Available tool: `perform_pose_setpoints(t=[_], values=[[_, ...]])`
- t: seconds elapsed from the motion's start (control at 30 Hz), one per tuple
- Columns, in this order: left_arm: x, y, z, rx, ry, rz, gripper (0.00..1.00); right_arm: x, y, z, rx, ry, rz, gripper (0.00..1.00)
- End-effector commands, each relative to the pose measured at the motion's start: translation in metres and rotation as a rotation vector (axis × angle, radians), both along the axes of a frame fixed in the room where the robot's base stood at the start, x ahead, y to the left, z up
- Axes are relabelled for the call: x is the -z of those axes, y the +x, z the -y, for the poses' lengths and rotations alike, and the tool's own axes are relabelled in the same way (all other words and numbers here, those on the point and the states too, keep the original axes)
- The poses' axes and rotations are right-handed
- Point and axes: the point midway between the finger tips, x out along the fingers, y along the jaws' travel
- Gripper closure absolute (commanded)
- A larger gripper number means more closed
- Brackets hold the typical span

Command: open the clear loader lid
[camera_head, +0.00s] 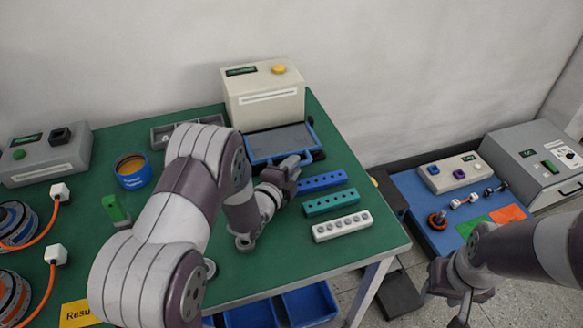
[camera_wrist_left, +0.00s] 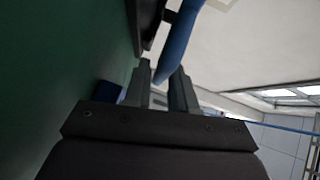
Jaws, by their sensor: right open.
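The loader (camera_head: 262,96) is a beige box with a yellow button, at the back of the green table. Its blue-framed lid (camera_head: 281,143) lies low in front of it, with a grey panel inside the frame. My left gripper (camera_head: 291,170) is at the frame's near edge, partly hidden by its own wrist. In the left wrist view, a blue bar (camera_wrist_left: 181,45) reaches between the two fingertips (camera_wrist_left: 163,80); whether they press on it is unclear. My right gripper (camera_head: 462,306) is open and empty at the lower right, away from the loader.
Blue, teal and white hole blocks (camera_head: 342,226) lie right of my left gripper. A blue cup (camera_head: 132,171) and a grey control box (camera_head: 46,154) stand to the left. A blue mat (camera_head: 415,205) with parts lies on the right. My left arm covers the table's middle.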

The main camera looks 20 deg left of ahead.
Motion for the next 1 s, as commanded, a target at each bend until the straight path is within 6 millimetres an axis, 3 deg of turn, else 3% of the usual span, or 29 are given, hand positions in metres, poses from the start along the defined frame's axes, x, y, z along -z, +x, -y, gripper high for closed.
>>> perform_pose_setpoints(t=[0.03,0.13,0.37,0.57,0.77,1.0], values=[[0.0,0.0,0.0,0.0,0.0,0.0,0.75,0.0,0.0,0.0,0.0,0.0,0.0,0.57],[0.0,0.0,0.0,0.0,0.0,0.0,1.0,0.0,0.0,0.0,0.0,0.0,0.0,0.57],[-0.002,-0.001,0.0,0.0,-0.002,-0.004,1.0,-0.002,0.0,0.0,0.0,0.0,0.0,0.57],[-0.015,-0.001,0.0,0.0,-0.03,-0.046,1.0,-0.019,0.0,0.0,0.0,0.0,0.0,0.57],[-0.041,0.001,-0.001,0.0,-0.101,-0.15,1.0,-0.055,0.0,0.0,0.0,0.0,0.0,0.57],[-0.077,0.007,-0.006,-0.001,-0.225,-0.333,1.0,-0.11,0.0,0.0,0.0,0.0,0.0,0.57]])
